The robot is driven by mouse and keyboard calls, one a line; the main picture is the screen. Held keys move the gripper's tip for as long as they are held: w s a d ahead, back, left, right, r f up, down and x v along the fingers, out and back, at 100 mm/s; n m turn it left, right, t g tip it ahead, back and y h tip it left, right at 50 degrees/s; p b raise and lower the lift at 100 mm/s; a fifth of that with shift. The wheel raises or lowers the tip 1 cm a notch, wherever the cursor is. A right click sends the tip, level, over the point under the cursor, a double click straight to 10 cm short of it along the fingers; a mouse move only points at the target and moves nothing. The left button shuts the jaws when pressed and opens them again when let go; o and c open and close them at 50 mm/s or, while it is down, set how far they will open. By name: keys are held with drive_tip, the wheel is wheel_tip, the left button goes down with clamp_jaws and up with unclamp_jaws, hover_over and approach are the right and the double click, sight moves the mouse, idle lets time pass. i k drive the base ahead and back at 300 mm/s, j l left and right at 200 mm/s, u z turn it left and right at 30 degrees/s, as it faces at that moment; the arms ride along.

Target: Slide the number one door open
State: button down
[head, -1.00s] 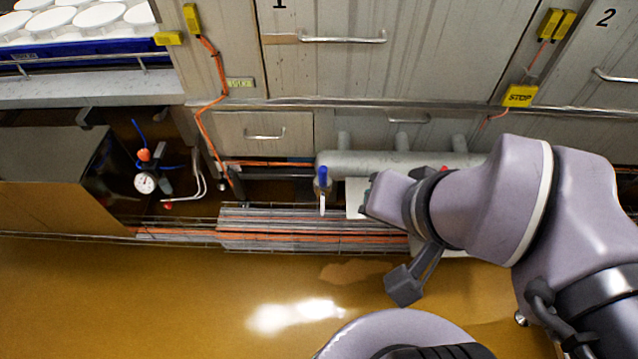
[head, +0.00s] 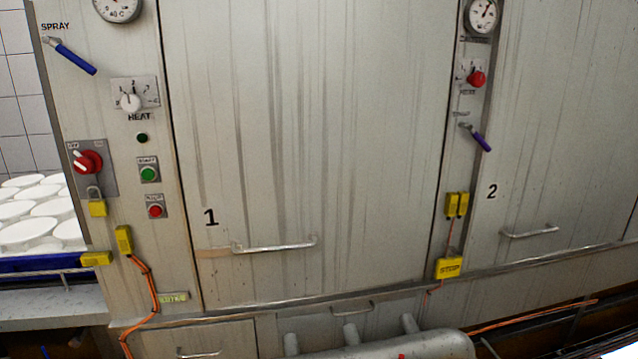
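The number one door (head: 310,150) is a tall, streaked grey metal panel in the middle of the head view, marked with a black 1. Its handle (head: 275,246) is a horizontal metal bar low on the panel. The door looks shut, with its panel filling the space between the two control columns. My gripper is out of view now, so I cannot see its place relative to the handle.
A control column (head: 115,200) with knobs and buttons stands left of the door. Door number two (head: 560,130) is to the right, beyond a narrow column with a yellow STOP tag (head: 450,268). White moulds (head: 35,215) sit at far left. A grey pipe (head: 400,345) runs below.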

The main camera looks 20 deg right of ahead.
sight(309, 134)
drive_tip(key=i+j, duration=0.2)
drive_tip(key=i, duration=0.2)
drive_tip(key=i+j+z, duration=0.15)
drive_tip(key=i, duration=0.3)
